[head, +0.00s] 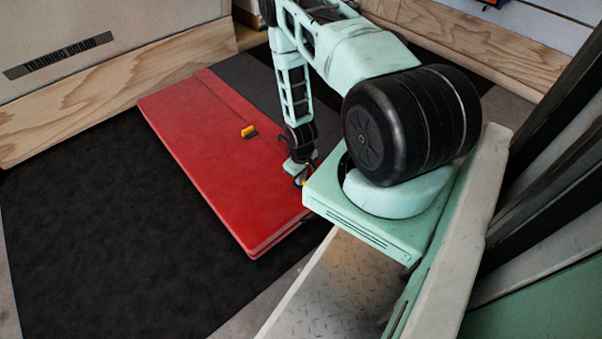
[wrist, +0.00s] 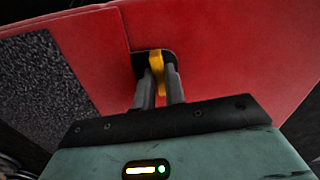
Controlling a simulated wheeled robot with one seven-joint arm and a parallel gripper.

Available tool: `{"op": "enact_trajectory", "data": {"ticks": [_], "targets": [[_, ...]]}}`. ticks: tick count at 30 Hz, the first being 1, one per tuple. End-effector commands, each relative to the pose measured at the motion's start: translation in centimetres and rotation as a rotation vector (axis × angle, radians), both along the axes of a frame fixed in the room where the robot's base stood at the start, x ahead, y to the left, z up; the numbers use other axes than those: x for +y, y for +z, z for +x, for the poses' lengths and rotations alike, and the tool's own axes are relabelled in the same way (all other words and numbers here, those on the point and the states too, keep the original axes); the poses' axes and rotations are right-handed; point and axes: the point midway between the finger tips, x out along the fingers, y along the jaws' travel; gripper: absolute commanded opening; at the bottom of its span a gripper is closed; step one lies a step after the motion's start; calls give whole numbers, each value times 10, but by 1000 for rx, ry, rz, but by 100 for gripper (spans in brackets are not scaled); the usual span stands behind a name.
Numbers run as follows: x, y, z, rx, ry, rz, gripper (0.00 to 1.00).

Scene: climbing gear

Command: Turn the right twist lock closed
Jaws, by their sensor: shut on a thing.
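A red pad or case (head: 200,140) lies flat on the black mat. A yellow twist lock (head: 249,131) on a small dark plate shows on its top, left of my arm; its handle lies apart from my gripper. My gripper (head: 301,174) reaches down at the right end of the red case, partly hidden by my own arm and base. In the wrist view, my gripper (wrist: 161,85) is shut on a second yellow twist lock (wrist: 158,63), the right one. This lock's handle stands between the two grey fingers, in front of a black plate on the red surface.
The black mat (head: 90,230) is clear to the left and front of the case. Wooden boards (head: 110,95) edge the mat at the back. A pale panel with a label strip (head: 62,56) stands behind them. A metal tread plate (head: 345,285) is near my base.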

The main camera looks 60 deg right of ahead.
Motion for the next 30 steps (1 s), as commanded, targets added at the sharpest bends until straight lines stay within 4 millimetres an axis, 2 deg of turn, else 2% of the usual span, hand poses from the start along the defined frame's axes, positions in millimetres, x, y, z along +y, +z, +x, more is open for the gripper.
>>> {"op": "enact_trajectory", "data": {"ticks": [9,25,26,27,30], "targets": [[0,1,0,1,-112,1,0],[0,0,0,0,-132,0,0],[0,0,0,0,-132,0,20],[0,0,0,0,-132,0,31],[0,0,0,0,-131,0,34]]}}
